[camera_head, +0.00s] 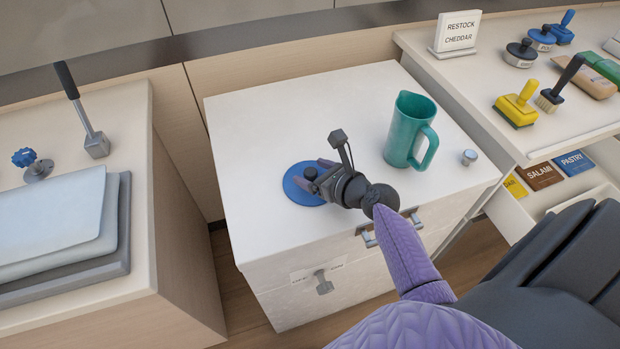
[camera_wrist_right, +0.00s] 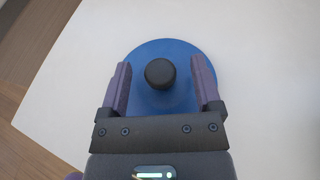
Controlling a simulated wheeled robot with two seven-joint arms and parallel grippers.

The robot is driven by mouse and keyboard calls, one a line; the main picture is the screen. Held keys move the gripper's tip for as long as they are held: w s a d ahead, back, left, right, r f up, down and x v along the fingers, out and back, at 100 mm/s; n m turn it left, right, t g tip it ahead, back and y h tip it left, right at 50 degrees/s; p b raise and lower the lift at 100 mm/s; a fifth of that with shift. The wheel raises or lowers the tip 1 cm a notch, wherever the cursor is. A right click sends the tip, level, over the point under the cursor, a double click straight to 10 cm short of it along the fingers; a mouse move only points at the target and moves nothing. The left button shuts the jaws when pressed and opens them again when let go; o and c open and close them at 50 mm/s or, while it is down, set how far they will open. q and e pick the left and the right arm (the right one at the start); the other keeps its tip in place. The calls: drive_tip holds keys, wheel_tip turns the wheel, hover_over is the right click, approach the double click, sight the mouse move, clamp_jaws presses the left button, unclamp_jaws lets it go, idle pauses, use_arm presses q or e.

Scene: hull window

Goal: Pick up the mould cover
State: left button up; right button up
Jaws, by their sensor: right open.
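The mould cover (camera_head: 303,192) is a flat blue disc with a black knob, lying on the white cabinet top. In the right wrist view the blue disc (camera_wrist_right: 148,50) shows with its black knob (camera_wrist_right: 160,73) near the middle. My right gripper (camera_head: 312,174) is over the disc. Its fingers (camera_wrist_right: 163,85) are open, one on each side of the knob, with a gap on both sides. The gripper and wrist hide part of the disc in the head view. My left gripper is not in view.
A green jug (camera_head: 406,130) and a small metal knob (camera_head: 469,157) stand right of the cover on the cabinet top (camera_head: 250,125). A counter (camera_head: 140,205) with a grey press lies left. A shelf at right holds stamps, brushes and a sign (camera_head: 457,32).

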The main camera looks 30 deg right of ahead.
sight(310, 171)
drive_tip(key=shift+w+a+f, duration=0.1)
drive_tip(key=shift+w+f, duration=0.15)
drive_tip(key=shift+w, duration=0.3)
drive_tip(key=shift+c, duration=0.6)
clamp_jaws()
wheel_tip(310, 171, up, 10)
drive_tip(key=p, duration=0.6)
drive_tip(key=shift+f+p, duration=0.1)
drive_tip(key=shift+p, duration=0.25)
